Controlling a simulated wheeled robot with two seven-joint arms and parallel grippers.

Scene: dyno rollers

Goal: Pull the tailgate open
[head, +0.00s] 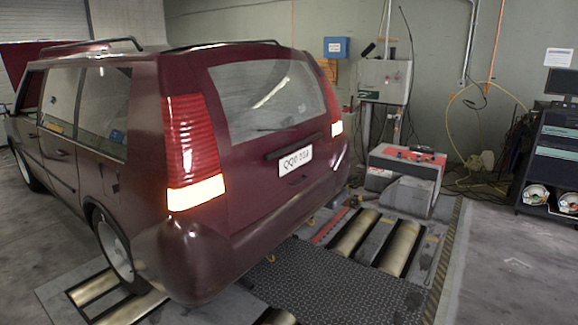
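A dark red estate car stands with its rear towards me, filling the left and middle of the head view. Its tailgate (248,165) is shut, with a rear window (268,98) and wiper in its upper half. A dark handle strip (290,147) runs across the tailgate just above the white number plate (296,160). The tail lights on both sides of the tailgate are lit at their lower ends. Neither of my grippers shows in the head view.
The car stands over dyno rollers (400,248), with a dark textured plate (320,282) behind its bumper. A grey and red machine (405,172) stands right of the car. A dark equipment rack (552,155) is at the far right. Open concrete floor (515,260) lies at the right.

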